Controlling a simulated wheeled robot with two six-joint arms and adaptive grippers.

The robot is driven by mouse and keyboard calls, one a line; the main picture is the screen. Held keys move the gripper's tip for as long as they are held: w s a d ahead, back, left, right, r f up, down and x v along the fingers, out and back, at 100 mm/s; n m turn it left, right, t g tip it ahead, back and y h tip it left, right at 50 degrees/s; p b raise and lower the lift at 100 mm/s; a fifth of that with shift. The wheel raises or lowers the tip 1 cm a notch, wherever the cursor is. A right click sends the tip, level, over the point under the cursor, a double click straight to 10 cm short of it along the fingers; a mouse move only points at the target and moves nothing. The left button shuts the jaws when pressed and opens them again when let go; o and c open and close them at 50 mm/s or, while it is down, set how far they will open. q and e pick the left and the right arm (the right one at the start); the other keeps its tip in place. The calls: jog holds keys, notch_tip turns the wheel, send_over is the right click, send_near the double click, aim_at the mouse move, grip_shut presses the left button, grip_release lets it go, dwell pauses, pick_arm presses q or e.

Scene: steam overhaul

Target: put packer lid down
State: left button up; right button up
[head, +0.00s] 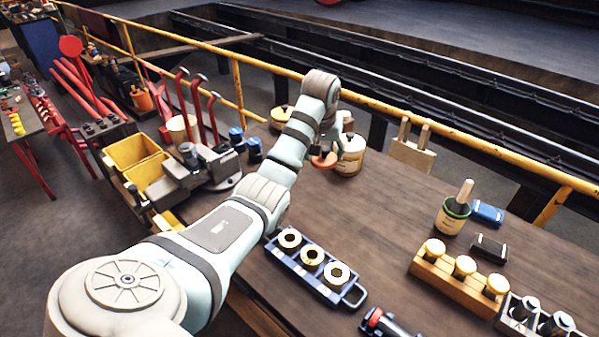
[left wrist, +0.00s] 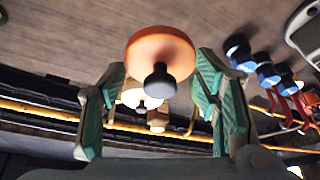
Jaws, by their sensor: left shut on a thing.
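The packer lid looks like an orange disc (head: 324,161) with a dark knob; in the left wrist view it fills the space between my fingers (left wrist: 160,50). In the left wrist view the fingers of my left gripper (left wrist: 162,88) stand on both sides of the lid. My arm hides part of the table there, and I cannot tell whether the lid touches the pot. My right gripper is not in view.
A blue tray (head: 348,294) with three rings lies near the front edge. A vise (head: 198,167) is at left. The table's middle (head: 385,215) is clear.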

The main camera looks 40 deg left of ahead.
pick_arm(q)
jog(key=f, duration=0.6)
jog(key=f+b, duration=0.1)
jog(key=f, duration=0.5)
jog(key=s+f, duration=0.1)
jog(key=f, duration=0.6)
jog(key=shift+a+b, duration=0.15)
jog(key=shift+b, duration=0.2)
jog(key=shift+s+r, duration=0.1)
jog(key=shift+r, duration=0.05)
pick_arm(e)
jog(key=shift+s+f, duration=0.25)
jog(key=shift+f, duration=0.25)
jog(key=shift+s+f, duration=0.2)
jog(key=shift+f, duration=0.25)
pick_arm(q)
jog(key=o, duration=1.2)
jog(key=p+v, duration=0.3)
jog(key=v, duration=0.9)
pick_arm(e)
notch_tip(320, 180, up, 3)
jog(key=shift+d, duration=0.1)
